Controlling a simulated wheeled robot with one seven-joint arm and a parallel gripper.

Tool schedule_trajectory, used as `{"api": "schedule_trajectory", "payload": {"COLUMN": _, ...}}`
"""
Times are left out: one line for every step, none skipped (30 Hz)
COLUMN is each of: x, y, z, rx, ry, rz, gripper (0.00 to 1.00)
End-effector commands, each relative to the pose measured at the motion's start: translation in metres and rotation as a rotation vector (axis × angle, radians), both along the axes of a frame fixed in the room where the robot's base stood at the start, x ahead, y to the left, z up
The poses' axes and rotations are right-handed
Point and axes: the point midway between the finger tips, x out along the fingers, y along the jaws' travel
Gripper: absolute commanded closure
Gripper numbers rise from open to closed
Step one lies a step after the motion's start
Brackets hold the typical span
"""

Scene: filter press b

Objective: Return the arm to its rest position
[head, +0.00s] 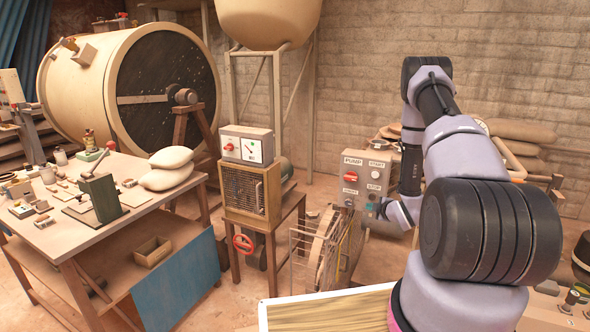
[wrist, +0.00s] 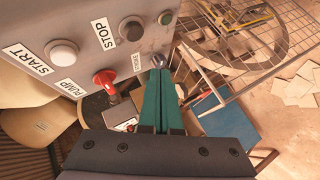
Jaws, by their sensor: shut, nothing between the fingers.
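My arm reaches out over the right side of the head view and bends down to a grey control panel (head: 360,175). My gripper (head: 373,207) is at the panel's lower right, partly hidden by my wrist. In the wrist view, my gripper (wrist: 161,74) shows two green fingers pressed together with nothing between them. Their tips are right by a small round metal knob (wrist: 158,61) on the panel face; I cannot tell whether they touch it.
A wire cage guard around a wheel (head: 322,245) stands just below the panel. A meter box (head: 247,145) on a stand is to its left. A cluttered workbench (head: 150,215) is further left. Sacks (head: 522,131) are stacked behind my arm.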

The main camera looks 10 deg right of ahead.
Motion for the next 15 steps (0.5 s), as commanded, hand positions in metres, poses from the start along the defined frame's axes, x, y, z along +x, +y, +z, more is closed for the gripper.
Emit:
{"api": "schedule_trajectory", "payload": {"x": 0.005, "y": -0.001, "z": 0.011, "rx": 0.007, "ry": 0.000, "rz": -0.012, "gripper": 1.00}}
{"api": "schedule_trajectory", "payload": {"x": 0.008, "y": -0.002, "z": 0.018, "rx": 0.013, "ry": 0.004, "rz": -0.023, "gripper": 1.00}}
{"api": "schedule_trajectory", "payload": {"x": 0.013, "y": -0.003, "z": 0.031, "rx": 0.026, "ry": 0.011, "rz": -0.043, "gripper": 1.00}}
{"api": "schedule_trajectory", "payload": {"x": 0.017, "y": -0.004, "z": 0.042, "rx": 0.040, "ry": 0.017, "rz": -0.063, "gripper": 1.00}}
{"api": "schedule_trajectory", "payload": {"x": 0.020, "y": -0.006, "z": 0.055, "rx": 0.054, "ry": 0.024, "rz": -0.085, "gripper": 1.00}}
{"api": "schedule_trajectory", "payload": {"x": 0.025, "y": -0.007, "z": 0.074, "rx": 0.078, "ry": 0.037, "rz": -0.118, "gripper": 1.00}}
{"api": "schedule_trajectory", "payload": {"x": 0.027, "y": -0.007, "z": 0.088, "rx": 0.097, "ry": 0.046, "rz": -0.143, "gripper": 1.00}}
{"api": "schedule_trajectory", "payload": {"x": 0.030, "y": -0.007, "z": 0.104, "rx": 0.119, "ry": 0.055, "rz": -0.171, "gripper": 1.00}}
{"api": "schedule_trajectory", "payload": {"x": 0.031, "y": -0.007, "z": 0.123, "rx": 0.147, "ry": 0.067, "rz": -0.207, "gripper": 1.00}}
{"api": "schedule_trajectory", "payload": {"x": 0.032, "y": -0.007, "z": 0.138, "rx": 0.170, "ry": 0.075, "rz": -0.233, "gripper": 1.00}}
{"api": "schedule_trajectory", "payload": {"x": 0.031, "y": -0.006, "z": 0.152, "rx": 0.193, "ry": 0.084, "rz": -0.260, "gripper": 1.00}}
{"api": "schedule_trajectory", "payload": {"x": 0.030, "y": -0.004, "z": 0.171, "rx": 0.226, "ry": 0.096, "rz": -0.295, "gripper": 1.00}}
{"api": "schedule_trajectory", "payload": {"x": 0.029, "y": -0.002, "z": 0.185, "rx": 0.251, "ry": 0.103, "rz": -0.321, "gripper": 1.00}}
{"api": "schedule_trajectory", "payload": {"x": 0.026, "y": -0.001, "z": 0.199, "rx": 0.275, "ry": 0.111, "rz": -0.347, "gripper": 1.00}}
{"api": "schedule_trajectory", "payload": {"x": 0.022, "y": 0.002, "z": 0.217, "rx": 0.310, "ry": 0.122, "rz": -0.381, "gripper": 1.00}}
